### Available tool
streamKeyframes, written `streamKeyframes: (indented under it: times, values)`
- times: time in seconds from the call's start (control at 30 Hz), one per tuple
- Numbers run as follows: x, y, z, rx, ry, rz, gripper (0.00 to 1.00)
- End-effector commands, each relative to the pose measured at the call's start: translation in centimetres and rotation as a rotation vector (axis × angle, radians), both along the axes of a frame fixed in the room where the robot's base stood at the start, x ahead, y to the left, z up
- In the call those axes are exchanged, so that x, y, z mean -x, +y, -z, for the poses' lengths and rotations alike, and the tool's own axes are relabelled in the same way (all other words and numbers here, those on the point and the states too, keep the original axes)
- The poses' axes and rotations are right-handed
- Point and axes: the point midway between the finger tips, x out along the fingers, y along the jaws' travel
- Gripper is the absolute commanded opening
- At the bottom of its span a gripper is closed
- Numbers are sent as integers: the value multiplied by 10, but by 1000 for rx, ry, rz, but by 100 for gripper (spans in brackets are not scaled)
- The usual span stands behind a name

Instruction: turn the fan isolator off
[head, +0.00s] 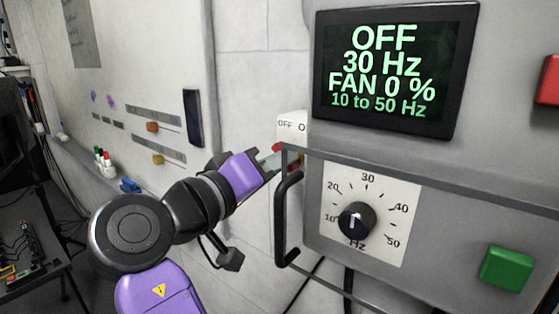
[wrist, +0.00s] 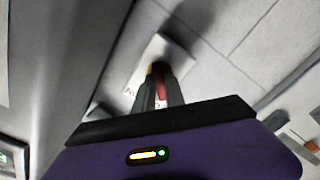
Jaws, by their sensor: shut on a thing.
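The fan isolator's white plate (head: 290,125) is on the side of the grey cabinet, with "OFF O" readable at its top. Its red handle (head: 279,148) shows only as a small patch at my gripper's tips. My gripper (head: 272,158) reaches in from the left and is shut on the red handle. In the wrist view the fingers (wrist: 160,92) close around the red handle (wrist: 161,82), in front of the white plate (wrist: 172,52). The handle's exact angle is mostly hidden by the fingers.
The display (head: 395,70) reads OFF, 30 Hz, FAN 0 %, 10 to 50 Hz. A black guard handle (head: 284,220) and grey rail stand close right of my gripper. A black Hz knob (head: 356,221), green button (head: 507,268) and red button (head: 549,80) are on the front.

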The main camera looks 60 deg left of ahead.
Motion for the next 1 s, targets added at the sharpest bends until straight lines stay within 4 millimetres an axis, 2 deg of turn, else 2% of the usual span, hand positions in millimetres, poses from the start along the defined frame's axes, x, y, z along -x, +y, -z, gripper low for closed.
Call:
streamKeyframes:
  times: [0.3,0.33,0.43,0.77,0.87,1.0]
  values:
    - [1,1,0,3,-3,-3,0]
    - [1,1,0,3,-3,-3,17]
    - [1,1,0,2,-2,-3,36]
    - [1,0,0,2,-1,-1,36]
    - [8,-2,2,1,-1,-2,36]
    - [29,-8,3,0,-1,-4,36]
